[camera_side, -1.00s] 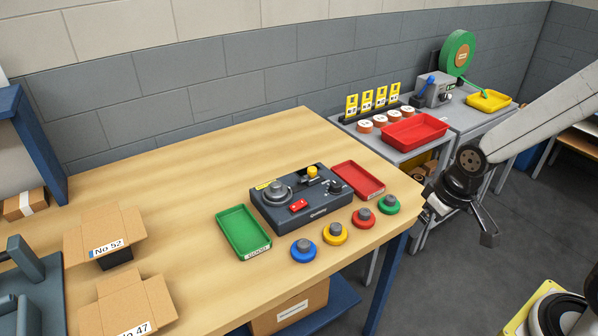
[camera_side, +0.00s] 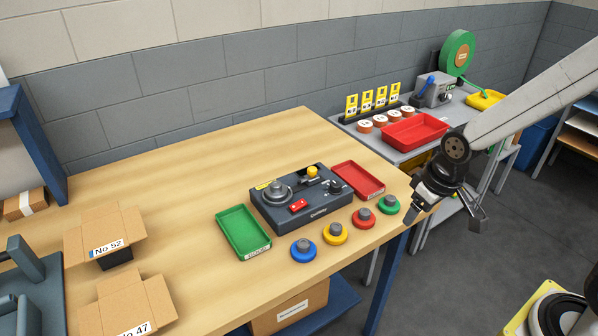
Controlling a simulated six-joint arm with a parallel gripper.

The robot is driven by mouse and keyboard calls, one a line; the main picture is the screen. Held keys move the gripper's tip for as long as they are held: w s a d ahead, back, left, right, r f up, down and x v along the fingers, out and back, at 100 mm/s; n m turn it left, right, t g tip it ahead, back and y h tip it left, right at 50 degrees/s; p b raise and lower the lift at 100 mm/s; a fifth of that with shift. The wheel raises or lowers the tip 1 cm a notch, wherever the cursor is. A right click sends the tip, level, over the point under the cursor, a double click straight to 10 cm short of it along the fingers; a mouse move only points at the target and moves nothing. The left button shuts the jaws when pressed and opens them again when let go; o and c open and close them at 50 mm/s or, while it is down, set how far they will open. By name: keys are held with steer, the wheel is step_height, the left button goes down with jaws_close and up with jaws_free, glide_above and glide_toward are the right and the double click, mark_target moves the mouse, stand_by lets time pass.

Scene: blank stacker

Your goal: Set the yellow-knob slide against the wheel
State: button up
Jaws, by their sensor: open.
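A dark grey machine (camera_side: 318,212) sits on the wooden table. The yellow-knob slide (camera_side: 312,172) is at its back right, its knob upright. The round grey wheel (camera_side: 278,192) is on the machine's left part. The slide's knob stands apart from the wheel, to its right; the exact gap at its tip is too small to tell. My gripper (camera_side: 444,220) is open and empty, off the table's right edge, to the right of the machine and well away from the slide.
A green tray (camera_side: 222,217) lies left of the machine and a red tray (camera_side: 372,192) right of it. Blue (camera_side: 303,257), yellow (camera_side: 343,238), red (camera_side: 371,223) and green (camera_side: 394,208) knobbed discs line the front. Open cartons (camera_side: 128,222) stand at left. The table's back middle is clear.

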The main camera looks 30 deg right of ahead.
steer(key=w+a+r+n+g, duration=0.15)
steer(key=w+n, duration=0.25)
steer(key=w, duration=1.2)
steer(key=n, duration=0.4)
glide_above(312, 168)
steer(key=shift+r+g, duration=0.25)
steer(key=shift+g, duration=0.2)
steer(key=shift+f, duration=0.15)
steer(key=shift+f, duration=3.75)
jaws_close()
